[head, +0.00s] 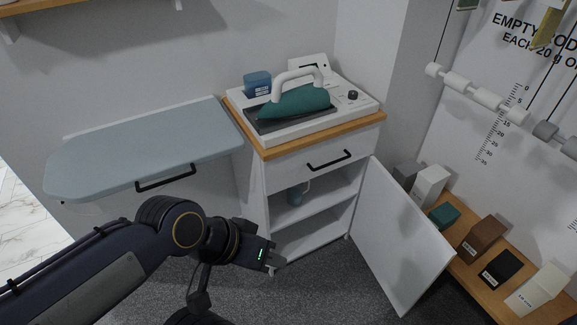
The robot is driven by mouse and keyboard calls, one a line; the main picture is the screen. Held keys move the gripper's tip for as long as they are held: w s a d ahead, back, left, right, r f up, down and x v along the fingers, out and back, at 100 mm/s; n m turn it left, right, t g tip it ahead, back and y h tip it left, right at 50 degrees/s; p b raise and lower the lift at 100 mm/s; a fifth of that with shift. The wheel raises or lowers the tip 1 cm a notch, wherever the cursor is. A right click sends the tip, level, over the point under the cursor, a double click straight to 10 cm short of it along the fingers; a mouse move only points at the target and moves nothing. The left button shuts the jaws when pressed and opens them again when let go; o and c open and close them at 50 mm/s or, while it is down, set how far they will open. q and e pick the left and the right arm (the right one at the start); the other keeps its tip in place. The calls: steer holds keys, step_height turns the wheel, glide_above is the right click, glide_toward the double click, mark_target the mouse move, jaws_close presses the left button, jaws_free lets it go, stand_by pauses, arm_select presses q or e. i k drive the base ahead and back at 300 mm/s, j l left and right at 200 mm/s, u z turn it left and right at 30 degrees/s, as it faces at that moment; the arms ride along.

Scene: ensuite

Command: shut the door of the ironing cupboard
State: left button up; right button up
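The ironing cupboard (314,160) is a white cabinet with a wooden top and a drawer with a black handle. Its white door (398,240) stands wide open, swung out to the right on its right-hand side. My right gripper does not show.
A teal iron (295,102) on its white station and a blue container (257,84) stand on top. An ironing board (145,147) juts out at left. A wooden shelf (466,272) with several boxes stands close right of the door. Grey carpet lies in front.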

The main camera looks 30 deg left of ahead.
mark_target(406, 254)
steer(key=k+l+u, duration=0.2)
steer(key=k+u, duration=0.6)
steer(key=u, duration=0.15)
steer(key=i+l+z, duration=0.1)
steer(key=i, duration=0.5)
steer(key=i+l+z, duration=0.1)
steer(key=i+l, duration=0.2)
steer(key=i, duration=0.3)
steer(key=i+l+z, duration=0.15)
steer(key=i+l, duration=0.35)
steer(key=l, duration=0.15)
